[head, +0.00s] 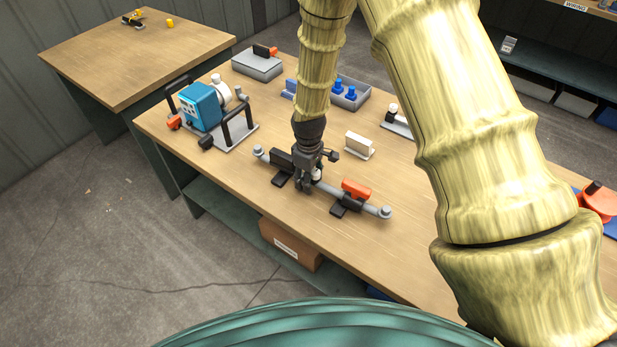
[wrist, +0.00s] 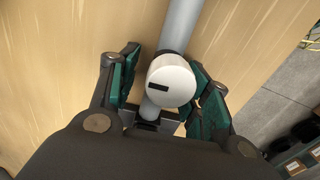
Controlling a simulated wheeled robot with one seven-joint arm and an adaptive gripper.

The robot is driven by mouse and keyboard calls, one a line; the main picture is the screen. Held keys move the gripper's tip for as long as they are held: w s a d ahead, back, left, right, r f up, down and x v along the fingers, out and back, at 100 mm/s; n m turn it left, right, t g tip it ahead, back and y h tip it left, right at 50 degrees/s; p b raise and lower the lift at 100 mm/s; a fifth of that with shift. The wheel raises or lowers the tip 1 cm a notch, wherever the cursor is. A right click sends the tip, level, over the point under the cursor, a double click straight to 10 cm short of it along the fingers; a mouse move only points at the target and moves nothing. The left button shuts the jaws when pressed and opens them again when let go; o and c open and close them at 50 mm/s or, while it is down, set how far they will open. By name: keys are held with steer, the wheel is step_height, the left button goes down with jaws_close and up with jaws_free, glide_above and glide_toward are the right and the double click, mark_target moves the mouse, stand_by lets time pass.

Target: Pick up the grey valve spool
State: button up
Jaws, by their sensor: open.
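A grey pipe (head: 372,208) with rounded end fittings lies across dark supports on the bench; it looks like the valve spool. In the wrist view the grey pipe (wrist: 183,25) runs up the picture. A pale round cap (wrist: 173,84) with a dark slot stands at its middle. My gripper (head: 311,184) is low over the middle of the pipe. In the wrist view my gripper (wrist: 161,68) is open, with one green-padded finger on each side of the cap. I cannot tell whether either finger touches it. The gripper hides part of the pipe in the head view.
A blue pump (head: 201,106) on a framed plate stands left. A small cream block (head: 359,145) and a grey bin (head: 351,95) with blue parts are behind. Bare bench lies to the right of the pipe.

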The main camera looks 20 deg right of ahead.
steer(key=shift+c, duration=0.5)
jaws_close()
